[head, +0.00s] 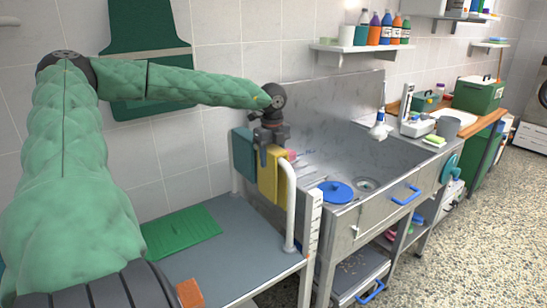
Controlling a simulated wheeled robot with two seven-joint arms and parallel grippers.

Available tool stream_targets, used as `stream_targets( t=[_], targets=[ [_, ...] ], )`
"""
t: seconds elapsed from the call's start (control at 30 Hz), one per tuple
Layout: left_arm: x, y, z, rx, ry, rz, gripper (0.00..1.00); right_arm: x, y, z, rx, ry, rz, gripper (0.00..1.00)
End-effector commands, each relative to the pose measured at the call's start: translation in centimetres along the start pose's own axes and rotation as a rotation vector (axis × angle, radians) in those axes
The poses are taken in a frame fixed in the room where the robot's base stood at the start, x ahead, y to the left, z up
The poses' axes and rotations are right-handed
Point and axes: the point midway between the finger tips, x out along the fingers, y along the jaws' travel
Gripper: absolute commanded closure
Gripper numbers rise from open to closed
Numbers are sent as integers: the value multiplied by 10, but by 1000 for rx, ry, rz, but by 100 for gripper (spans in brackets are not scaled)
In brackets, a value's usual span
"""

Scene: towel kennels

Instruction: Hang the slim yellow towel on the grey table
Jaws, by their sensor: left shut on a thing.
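My left gripper (267,154) is shut on the top of the slim yellow towel (271,182), above the white rail (290,208) at the right end of the grey table (245,262). The yellow towel hangs down at the rail, nearer me than a teal towel (243,155) beside it. The gripper covers the yellow towel's upper edge, so I cannot tell how far it lies over the bar. My right gripper is not in view.
A green mat (181,232) lies on the grey table. A steel sink unit (350,217) with a blue disc (336,192) stands just right of the rail. Bottles line a wall shelf (363,47). A green box (478,94) stands at the far right.

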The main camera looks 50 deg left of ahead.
Motion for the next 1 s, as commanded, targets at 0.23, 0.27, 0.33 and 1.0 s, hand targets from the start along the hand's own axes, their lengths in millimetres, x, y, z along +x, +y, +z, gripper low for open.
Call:
stream_targets(
  t=[0.23,0.27,0.33,1.0],
  targets=[
    [0,0,1,0,0,0,85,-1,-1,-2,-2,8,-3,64],
    [0,0,1,0,0,0,85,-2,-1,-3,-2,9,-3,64],
    [1,0,1,0,0,0,45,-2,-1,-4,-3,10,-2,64],
    [-26,-1,1,0,-2,-3,24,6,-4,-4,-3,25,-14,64]
  ],
)
